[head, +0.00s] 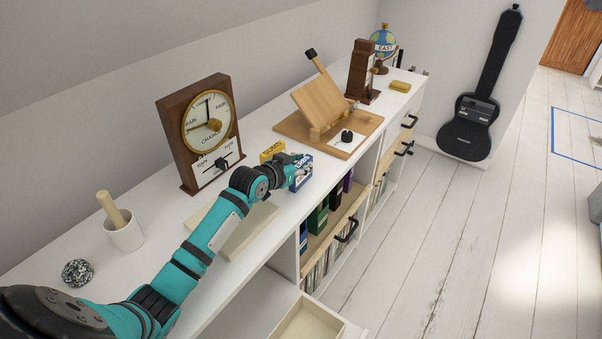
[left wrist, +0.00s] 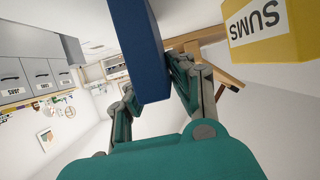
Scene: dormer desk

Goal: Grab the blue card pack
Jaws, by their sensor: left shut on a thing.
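The blue card pack (head: 303,177) is at the front edge of the white cabinet top, and I cannot tell whether it touches the surface. My left gripper (head: 297,172) is shut on it and hides part of it. In the left wrist view the blue pack (left wrist: 142,50) stands between the two fingers of my left gripper (left wrist: 152,92). A yellow pack (head: 272,151) is just behind it; in the left wrist view this pack (left wrist: 262,30) reads "SUMS" and is apart from the fingers. My right gripper is not in view.
A wooden board with a tilted stand (head: 322,105) is just beyond the packs. A brown dial instrument (head: 203,130) stands at the back. A pale tray (head: 247,231) lies under my left arm. A white mortar with pestle (head: 124,237) is nearer. Open shelves lie below the front edge.

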